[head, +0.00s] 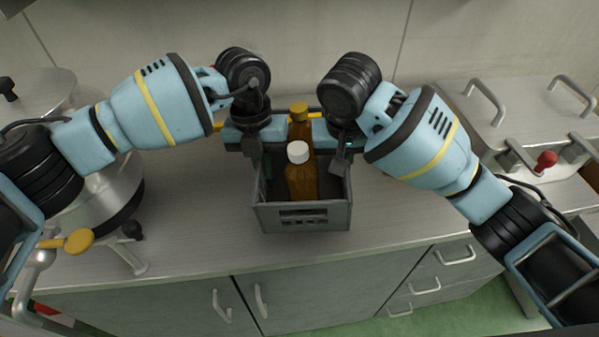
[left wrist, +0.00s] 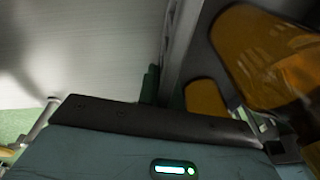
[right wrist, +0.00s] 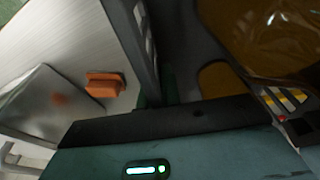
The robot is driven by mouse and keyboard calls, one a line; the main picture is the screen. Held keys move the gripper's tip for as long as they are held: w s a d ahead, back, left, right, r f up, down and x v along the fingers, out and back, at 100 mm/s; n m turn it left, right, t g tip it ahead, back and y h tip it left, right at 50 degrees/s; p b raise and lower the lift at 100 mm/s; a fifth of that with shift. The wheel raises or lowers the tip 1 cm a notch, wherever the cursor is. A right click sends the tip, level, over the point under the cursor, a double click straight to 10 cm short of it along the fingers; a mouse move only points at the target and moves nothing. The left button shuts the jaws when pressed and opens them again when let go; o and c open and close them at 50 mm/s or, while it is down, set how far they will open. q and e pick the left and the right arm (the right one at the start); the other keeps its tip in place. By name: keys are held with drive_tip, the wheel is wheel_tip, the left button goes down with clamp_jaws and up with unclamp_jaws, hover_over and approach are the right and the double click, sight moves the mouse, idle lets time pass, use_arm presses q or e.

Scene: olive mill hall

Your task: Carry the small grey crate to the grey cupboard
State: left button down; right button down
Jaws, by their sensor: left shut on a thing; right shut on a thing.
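The small grey crate (head: 302,220) is in the middle of the head view, upright over the worktop. Brown bottles stand in it, one with a white cap (head: 298,152) and one with a yellow cap (head: 299,109). My left gripper (head: 256,158) is shut on the crate's left side wall. My right gripper (head: 341,160) is shut on its right side wall. The crate wall also shows in the left wrist view (left wrist: 182,45) and the right wrist view (right wrist: 135,40). The fingertips are partly hidden. I cannot tell whether the crate's bottom touches the worktop.
A steel vessel (head: 105,200) stands at the left. A steel unit with handles and a red knob (head: 546,159) stands at the right. A wall is behind.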

use_arm(q)
drive_tip(key=shift+s+a, duration=0.1)
drive_tip(key=shift+a, duration=0.2)
use_arm(e)
drive_tip(key=shift+d+r, duration=0.2)
drive_tip(key=shift+d, duration=0.05)
use_arm(q)
drive_tip(key=shift+f, duration=0.15)
use_arm(e)
drive_tip(key=shift+f, duration=0.2)
